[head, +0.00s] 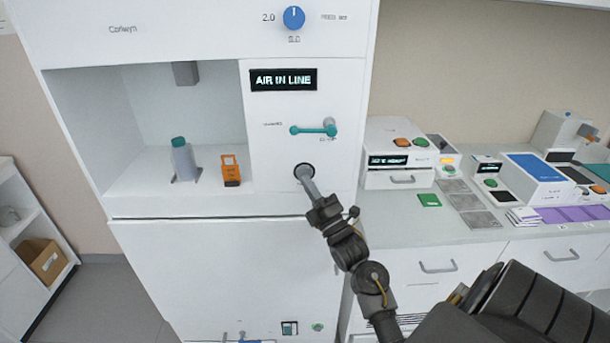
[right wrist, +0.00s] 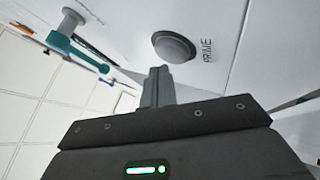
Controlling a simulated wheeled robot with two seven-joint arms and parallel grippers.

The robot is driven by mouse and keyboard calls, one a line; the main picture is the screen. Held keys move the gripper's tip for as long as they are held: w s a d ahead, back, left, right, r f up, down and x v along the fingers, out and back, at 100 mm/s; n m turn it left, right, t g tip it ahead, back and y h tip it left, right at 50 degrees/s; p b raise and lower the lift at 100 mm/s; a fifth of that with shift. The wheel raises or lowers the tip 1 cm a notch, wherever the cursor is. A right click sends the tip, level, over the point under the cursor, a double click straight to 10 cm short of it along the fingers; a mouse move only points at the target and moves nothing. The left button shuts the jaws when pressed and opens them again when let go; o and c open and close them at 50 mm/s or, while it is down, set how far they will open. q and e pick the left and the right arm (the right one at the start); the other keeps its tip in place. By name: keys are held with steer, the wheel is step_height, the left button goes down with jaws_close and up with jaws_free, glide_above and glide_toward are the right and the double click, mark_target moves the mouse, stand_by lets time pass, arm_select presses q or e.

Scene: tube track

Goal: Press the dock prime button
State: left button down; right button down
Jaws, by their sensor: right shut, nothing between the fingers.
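The prime button is a round grey button in a dark ring (head: 303,171) on the white front panel of the dock. In the right wrist view the button (right wrist: 174,48) shows whole, with the word PRIME beside it. My right gripper (head: 307,178) is shut and empty, its fingertips in front of the button in the head view. In the right wrist view the fingertips (right wrist: 158,72) are just short of the button's rim; whether they touch it I cannot tell. My left gripper is not in view.
Above the button are a teal lever (head: 313,130) and a display (head: 283,79) reading AIR IN LINE. Left is an open bay with a capped bottle (head: 184,160) and an orange block (head: 231,171). A counter (head: 385,225) with several devices stands to the right.

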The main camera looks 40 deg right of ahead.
steer(key=shift+w+d, duration=0.2)
steer(key=shift+w, duration=0.05)
steer(key=shift+w+d, duration=0.3)
steer(key=shift+w, duration=0.1)
stand_by(0.8)
steer(key=shift+s+a, duration=0.55)
steer(key=shift+s, duration=0.2)
steer(key=s+a, duration=0.1)
steer(key=s, duration=0.1)
steer(key=s+a+p, duration=0.1)
steer(key=s+a, duration=0.1)
stand_by(0.6)
stand_by(2.4)
